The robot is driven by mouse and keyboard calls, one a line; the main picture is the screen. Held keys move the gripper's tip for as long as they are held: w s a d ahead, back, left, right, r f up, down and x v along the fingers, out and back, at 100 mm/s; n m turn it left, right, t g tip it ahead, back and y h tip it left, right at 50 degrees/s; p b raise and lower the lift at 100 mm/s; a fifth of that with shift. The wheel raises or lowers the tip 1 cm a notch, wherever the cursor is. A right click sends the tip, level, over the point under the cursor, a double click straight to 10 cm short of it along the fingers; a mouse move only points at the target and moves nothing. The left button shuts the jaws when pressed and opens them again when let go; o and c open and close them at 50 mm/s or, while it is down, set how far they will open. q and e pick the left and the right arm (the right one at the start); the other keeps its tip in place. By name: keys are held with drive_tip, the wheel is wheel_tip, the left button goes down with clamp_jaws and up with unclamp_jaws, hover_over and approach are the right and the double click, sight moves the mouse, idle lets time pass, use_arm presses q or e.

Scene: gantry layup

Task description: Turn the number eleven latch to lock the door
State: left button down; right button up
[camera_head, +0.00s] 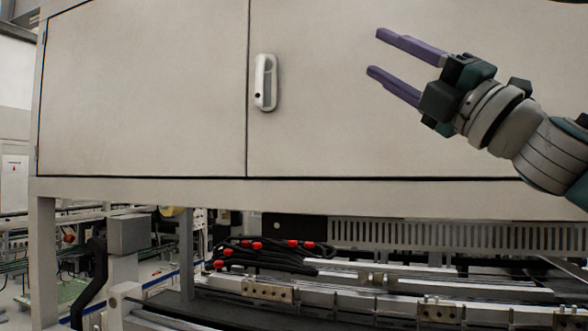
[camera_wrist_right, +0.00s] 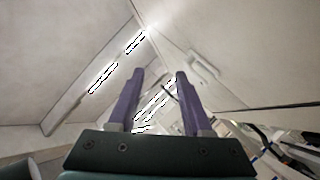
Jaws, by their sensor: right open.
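A pale grey cabinet has two door panels, the left door (camera_head: 145,90) and the right door (camera_head: 340,130), meeting at a dark vertical seam. A white upright latch handle (camera_head: 265,82) sits on the right door just beside the seam, with a small dark spot low on it. No number is readable on it. A pale handle shape (camera_wrist_right: 203,68) also shows in the right wrist view. My right gripper (camera_head: 376,52) is open and empty, to the right of the latch and apart from it, its purple fingers pointing left. They also show in the right wrist view (camera_wrist_right: 160,74). My left gripper is not in view.
Below the cabinet are black cables with red parts (camera_head: 265,250), metal rails (camera_head: 370,290) and a slotted grey strip (camera_head: 430,235). A grey box on a post (camera_head: 128,234) stands at lower left.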

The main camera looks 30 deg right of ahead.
wheel_tip(320, 180, down, 16)
drive_tip(key=d+m+g+h+p, duration=0.1)
drive_tip(key=m+g+h, duration=0.2)
drive_tip(key=m+h, duration=0.3)
drive_tip(key=d+m+g+h+p, duration=0.1)
drive_tip(key=m+g+h, duration=0.2)
drive_tip(key=m+h, duration=0.3)
drive_tip(key=m, duration=0.5)
drive_tip(key=shift+s+d+r+m, duration=0.2)
drive_tip(key=shift+d+r+m, duration=0.05)
drive_tip(key=shift+m, duration=0.15)
drive_tip(key=s+a+f+m+g+y+p, duration=0.25)
drive_tip(key=s+a+f+g, duration=0.35)
drive_tip(key=f, duration=0.4)
drive_tip(key=s+a+f+m+g+y+p, duration=0.1)
drive_tip(key=s+a+f+m+g, duration=0.4)
drive_tip(key=s+f, duration=0.45)
drive_tip(key=s+a+f+n+g+y+p, duration=0.1)
drive_tip(key=s+a+f+g+y, duration=0.1)
drive_tip(key=s, duration=0.5)
drive_tip(key=a+f+g, duration=0.1)
drive_tip(key=a+g, duration=0.1)
drive_tip(key=a, duration=0.1)
drive_tip(key=shift+a+f, duration=0.4)
drive_tip(key=shift+y, duration=0.25)
